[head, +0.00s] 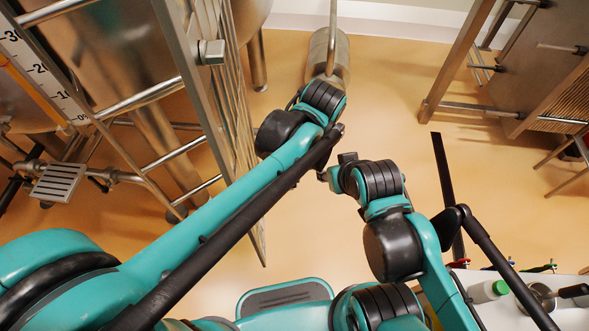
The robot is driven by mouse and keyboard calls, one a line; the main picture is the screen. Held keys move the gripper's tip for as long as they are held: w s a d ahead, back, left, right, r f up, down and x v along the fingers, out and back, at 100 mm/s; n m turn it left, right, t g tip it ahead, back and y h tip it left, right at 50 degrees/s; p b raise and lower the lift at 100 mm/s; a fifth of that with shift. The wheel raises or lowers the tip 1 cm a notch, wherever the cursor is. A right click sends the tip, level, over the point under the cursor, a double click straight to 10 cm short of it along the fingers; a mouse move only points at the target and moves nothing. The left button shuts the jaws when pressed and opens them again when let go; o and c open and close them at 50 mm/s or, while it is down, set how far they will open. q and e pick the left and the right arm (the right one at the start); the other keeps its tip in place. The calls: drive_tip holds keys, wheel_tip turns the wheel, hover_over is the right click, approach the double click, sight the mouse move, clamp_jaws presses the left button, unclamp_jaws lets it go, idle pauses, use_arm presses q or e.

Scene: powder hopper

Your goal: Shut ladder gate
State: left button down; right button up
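The ladder gate (229,110) is a tall metal grid panel at the upper left, seen steeply from above. A small metal block (210,52) sits on the upright post beside it. The ladder (142,97) has round metal rungs and stands left of the gate. My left arm reaches up across the picture, and its wrist is right of the gate; the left gripper is hidden beyond the wrist. My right arm is bent near the middle. Only a small dark part of the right gripper (340,168) shows, so its fingers cannot be made out. I cannot tell whether the gate touches its post.
A metal cylinder with a pole (328,58) stands behind my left wrist. A wooden-and-metal rack (520,75) is at the upper right. A white worktop (560,315) with a bottle and tools is at the lower right. The floor (400,100) between is clear.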

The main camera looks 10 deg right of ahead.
use_arm(q)
drive_tip(key=shift+s+a+f+b, duration=0.1)
drive_tip(key=shift+a+f+b, duration=0.15)
drive_tip(key=shift+a, duration=0.85)
drive_tip(key=shift+s+a+f+b, duration=0.1)
drive_tip(key=shift+a+f, duration=0.25)
drive_tip(key=shift+a, duration=0.7)
use_arm(e)
drive_tip(key=shift+f, duration=0.55)
use_arm(q)
drive_tip(key=shift+a, duration=0.1)
